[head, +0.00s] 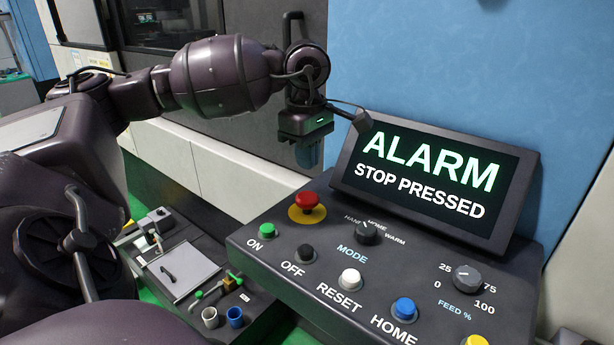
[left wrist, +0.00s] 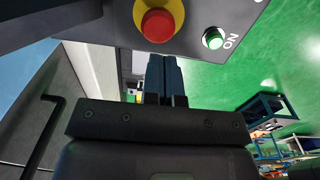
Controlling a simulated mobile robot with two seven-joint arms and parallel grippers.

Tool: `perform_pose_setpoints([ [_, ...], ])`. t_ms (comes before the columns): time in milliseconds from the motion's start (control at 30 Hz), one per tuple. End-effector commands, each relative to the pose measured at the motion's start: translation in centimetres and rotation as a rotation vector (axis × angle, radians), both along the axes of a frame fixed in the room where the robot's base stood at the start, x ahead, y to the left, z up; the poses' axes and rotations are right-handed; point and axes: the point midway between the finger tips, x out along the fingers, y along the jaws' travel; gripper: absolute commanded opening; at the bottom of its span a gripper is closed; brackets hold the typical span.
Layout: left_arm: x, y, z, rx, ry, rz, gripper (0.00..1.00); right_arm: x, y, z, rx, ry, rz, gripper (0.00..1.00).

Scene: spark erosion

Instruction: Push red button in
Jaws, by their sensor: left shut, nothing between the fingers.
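The red mushroom button (head: 307,201) sits on a yellow disc at the back left of the dark control panel (head: 262,262). The red button also shows at the top of the left wrist view (left wrist: 158,25). The screen (head: 436,178) reads "ALARM STOP PRESSED". My left gripper (head: 309,155) points down behind the red button, above and apart from it. In the left wrist view its closed fingers (left wrist: 165,75) are just below the button in the picture, with nothing between them. My right gripper is in neither view.
The panel also has a green ON button (head: 267,230), black OFF button (head: 305,253), white RESET button (head: 349,278), blue HOME button (head: 404,309), a mode knob (head: 367,232) and a feed knob (head: 467,279). A tray of small tools (head: 180,270) lies at the lower left.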

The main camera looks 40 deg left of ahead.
Motion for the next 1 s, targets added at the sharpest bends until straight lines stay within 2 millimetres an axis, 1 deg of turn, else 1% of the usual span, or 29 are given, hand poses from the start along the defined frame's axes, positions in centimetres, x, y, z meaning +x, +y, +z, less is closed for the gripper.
perform_pose_setpoints([
  [100,0.1,0.0,2.4,0.001,-0.006,0.0,0.0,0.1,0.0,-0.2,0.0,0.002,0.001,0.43],
  [200,0.1,0.0,4.1,0.001,-0.006,0.001,0.0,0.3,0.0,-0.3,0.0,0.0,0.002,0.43],
  [300,0.1,0.0,5.5,0.001,-0.006,0.001,0.0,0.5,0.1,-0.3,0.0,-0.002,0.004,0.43],
  [400,0.1,0.0,6.4,0.002,-0.005,0.001,0.0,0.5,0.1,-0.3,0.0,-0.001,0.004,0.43],
  [600,0.0,0.1,7.0,0.002,-0.004,0.001,0.0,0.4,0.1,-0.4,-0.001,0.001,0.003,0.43],
  [1000,0.1,0.1,7.0,0.002,-0.005,0.001,0.0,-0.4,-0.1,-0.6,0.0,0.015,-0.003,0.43],
])
